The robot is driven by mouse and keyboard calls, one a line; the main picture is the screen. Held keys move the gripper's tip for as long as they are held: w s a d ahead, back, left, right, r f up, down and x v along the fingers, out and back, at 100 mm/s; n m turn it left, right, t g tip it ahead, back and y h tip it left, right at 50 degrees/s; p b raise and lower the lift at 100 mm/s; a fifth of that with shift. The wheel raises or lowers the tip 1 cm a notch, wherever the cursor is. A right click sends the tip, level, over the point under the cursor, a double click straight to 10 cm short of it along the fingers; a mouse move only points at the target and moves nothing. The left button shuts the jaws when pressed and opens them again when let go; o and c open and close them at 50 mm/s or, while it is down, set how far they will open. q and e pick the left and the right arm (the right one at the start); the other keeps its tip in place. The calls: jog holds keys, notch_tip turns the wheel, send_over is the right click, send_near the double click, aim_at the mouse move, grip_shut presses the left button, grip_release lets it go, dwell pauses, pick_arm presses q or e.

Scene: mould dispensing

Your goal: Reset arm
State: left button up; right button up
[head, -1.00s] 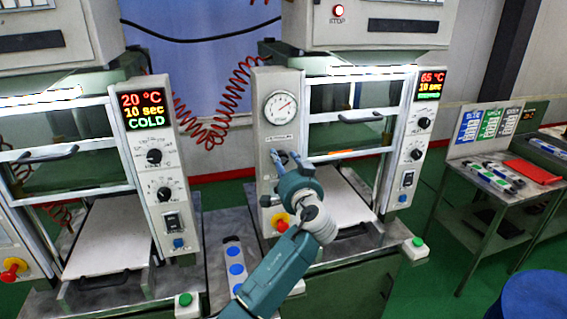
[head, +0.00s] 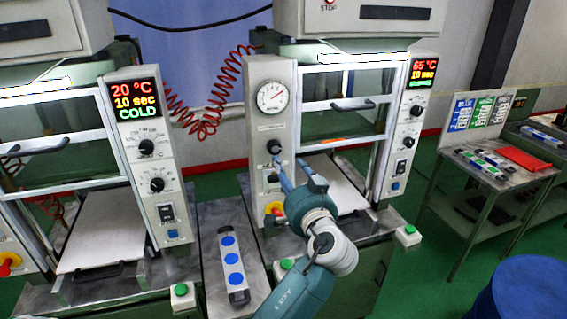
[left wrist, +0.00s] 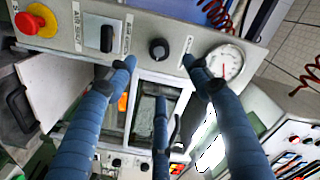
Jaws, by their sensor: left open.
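My left arm comes up from the bottom of the head view. My left gripper (head: 293,170) has its blue fingers spread and empty, in front of the lower panel of the right-hand press. In the left wrist view the blue fingers (left wrist: 158,85) are apart, with nothing between them. They point at the panel (left wrist: 140,30) with its black knob (left wrist: 158,49), the gauge (left wrist: 226,62) and the red stop button (left wrist: 27,23). I cannot tell whether a fingertip touches the panel. My right gripper is in neither view.
The left press (head: 150,165) reads 20 °C and COLD; the right press display (head: 424,73) reads 65 °C. A grey mould with blue caps (head: 232,262) lies between the presses. A side table (head: 480,190) holds several moulds and a red item. A blue drum (head: 525,290) stands at lower right.

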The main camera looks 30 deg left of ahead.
pick_arm(q)
jog(key=shift+s+d, duration=0.3)
jog(key=shift+f, duration=0.1)
